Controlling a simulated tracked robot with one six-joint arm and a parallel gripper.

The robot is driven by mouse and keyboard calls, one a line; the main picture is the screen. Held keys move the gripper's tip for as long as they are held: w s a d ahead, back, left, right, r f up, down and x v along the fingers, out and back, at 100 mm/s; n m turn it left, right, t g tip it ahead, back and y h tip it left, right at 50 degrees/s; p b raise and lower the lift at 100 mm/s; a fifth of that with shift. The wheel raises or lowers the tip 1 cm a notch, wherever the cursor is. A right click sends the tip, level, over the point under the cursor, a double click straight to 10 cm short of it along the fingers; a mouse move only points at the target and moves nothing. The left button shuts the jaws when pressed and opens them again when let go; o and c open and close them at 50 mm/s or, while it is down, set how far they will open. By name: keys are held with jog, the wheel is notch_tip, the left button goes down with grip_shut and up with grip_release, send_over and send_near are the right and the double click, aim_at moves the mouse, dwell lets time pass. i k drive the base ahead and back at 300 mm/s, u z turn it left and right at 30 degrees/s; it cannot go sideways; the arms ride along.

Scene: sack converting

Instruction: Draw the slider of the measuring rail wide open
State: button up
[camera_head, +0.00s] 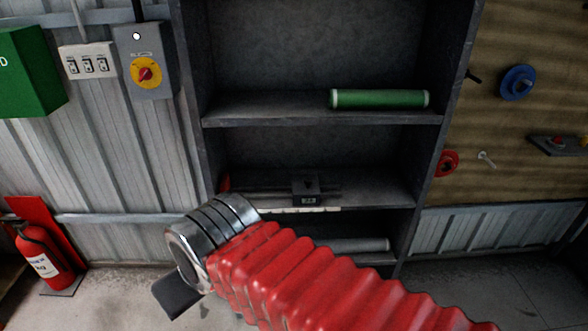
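The measuring rail (270,193) lies along the middle shelf of the grey shelving. Its slider (308,188) is a dark block with a small downward mark on top and a small label on the front. It sits toward the right part of the rail. A pale strip (305,210) runs along the shelf's front edge below it. My gripper (178,293) shows as a dark piece past the metal collar, below and left of the rail and apart from it. My red-sleeved arm hides most of it, so its opening cannot be seen.
A green roll (380,99) lies on the upper shelf, and a grey roll (350,245) on the lower one. A grey switch box (145,60) hangs on the left wall. A fire extinguisher (45,256) stands at left. Shelf uprights flank the rail.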

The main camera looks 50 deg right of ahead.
aim_at(306, 190)
jog(key=z, duration=0.4)
jog(key=i, duration=0.95)
jog(key=z, duration=0.6)
